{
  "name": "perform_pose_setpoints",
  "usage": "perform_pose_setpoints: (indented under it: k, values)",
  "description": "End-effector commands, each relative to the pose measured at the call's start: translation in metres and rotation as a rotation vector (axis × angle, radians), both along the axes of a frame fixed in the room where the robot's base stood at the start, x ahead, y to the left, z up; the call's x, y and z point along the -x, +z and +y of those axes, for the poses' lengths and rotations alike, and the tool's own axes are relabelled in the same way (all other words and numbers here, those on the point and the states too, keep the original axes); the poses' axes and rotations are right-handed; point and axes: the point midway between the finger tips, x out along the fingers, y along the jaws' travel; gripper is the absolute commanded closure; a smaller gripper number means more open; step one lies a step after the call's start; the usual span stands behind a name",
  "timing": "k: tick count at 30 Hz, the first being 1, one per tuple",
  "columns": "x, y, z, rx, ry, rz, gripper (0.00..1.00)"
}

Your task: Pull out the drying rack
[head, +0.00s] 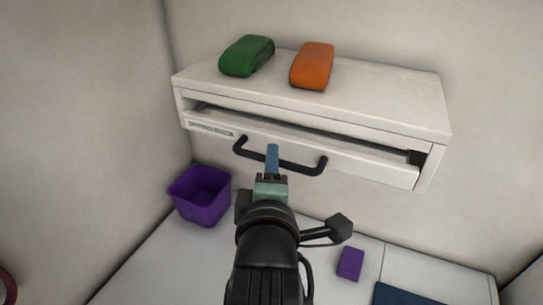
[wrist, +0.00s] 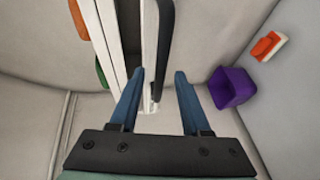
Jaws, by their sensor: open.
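The drying rack (head: 365,165) is a white drawer-like panel in a white wall unit (head: 400,100), with a dark gap above its front. A black bar handle (head: 300,168) runs across the front. My gripper (head: 272,148) is at the handle's middle, its blue finger overlapping the bar in the head view. In the wrist view, my gripper (wrist: 160,76) is open, its two blue fingers apart, with the black handle (wrist: 165,45) appearing between them. I cannot tell whether either finger touches the bar.
A green item (head: 247,55) and an orange item (head: 312,65) lie on top of the unit. A purple bin (head: 200,195) stands below left. A purple block (head: 350,263) and dark blue mat (head: 405,295) lie on the white surface below. A wall closes the left side.

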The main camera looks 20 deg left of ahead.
Motion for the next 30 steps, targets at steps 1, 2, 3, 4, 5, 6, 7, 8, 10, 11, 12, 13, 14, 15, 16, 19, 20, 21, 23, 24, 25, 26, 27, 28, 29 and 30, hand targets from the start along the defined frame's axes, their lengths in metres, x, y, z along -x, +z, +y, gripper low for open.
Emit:
perform_pose_setpoints:
  k: [1, 2, 3, 4, 5, 6, 7, 8, 10, 11, 12, 13, 14, 15, 16, 19, 20, 21, 23, 24, 25, 26, 27, 28, 29, 30]
  values:
    - [-0.006, 0.001, 0.003, 0.001, 0.0, 0.002, 0.53]
    - [-0.01, 0.001, 0.004, 0.0, 0.0, 0.001, 0.53]
    - [-0.013, 0.0, 0.005, 0.0, 0.0, 0.0, 0.53]
    - [-0.016, -0.001, 0.006, 0.0, 0.0, 0.001, 0.53]
    - [-0.018, -0.002, 0.007, 0.0, 0.0, 0.0, 0.53]
    - [-0.02, -0.003, 0.008, 0.0, 0.0, 0.0, 0.53]
    - [-0.022, -0.003, 0.008, 0.0, 0.0, 0.0, 0.53]
    - [-0.023, -0.004, 0.008, 0.0, -0.001, 0.0, 0.53]
    - [-0.024, -0.005, 0.009, 0.0, -0.001, -0.001, 0.53]
    - [-0.025, -0.005, 0.009, 0.0, -0.001, -0.001, 0.53]
    - [-0.025, -0.005, 0.009, 0.0, -0.001, -0.001, 0.53]
    - [-0.025, -0.005, 0.009, 0.0, -0.001, -0.001, 0.53]
    - [-0.025, -0.005, 0.009, 0.0, -0.001, -0.001, 0.53]
    - [-0.025, -0.005, 0.009, 0.0, -0.001, -0.001, 0.53]
    - [-0.025, -0.005, 0.009, 0.0, -0.001, -0.001, 0.53]
    - [-0.025, -0.005, 0.009, 0.0, -0.001, -0.001, 0.58]
    - [-0.025, -0.005, 0.009, 0.0, -0.001, -0.001, 0.64]
    - [-0.025, -0.005, 0.009, 0.0, -0.001, -0.001, 0.71]
    - [-0.025, -0.005, 0.009, 0.0, -0.001, -0.001, 0.82]
    - [-0.025, -0.005, 0.009, 0.0, -0.001, -0.001, 0.89]
    - [-0.025, -0.005, 0.009, 0.0, -0.001, -0.001, 0.94]
    - [-0.025, -0.005, 0.009, 0.0, -0.001, -0.001, 1.0]
    - [-0.025, -0.005, 0.009, 0.0, -0.001, -0.001, 1.0]
    - [-0.025, -0.005, 0.009, 0.0, -0.001, -0.001, 1.0]
    - [-0.025, -0.005, 0.009, 0.0, -0.001, -0.001, 1.0]
    - [-0.025, -0.005, 0.009, 0.0, -0.001, -0.001, 1.0]
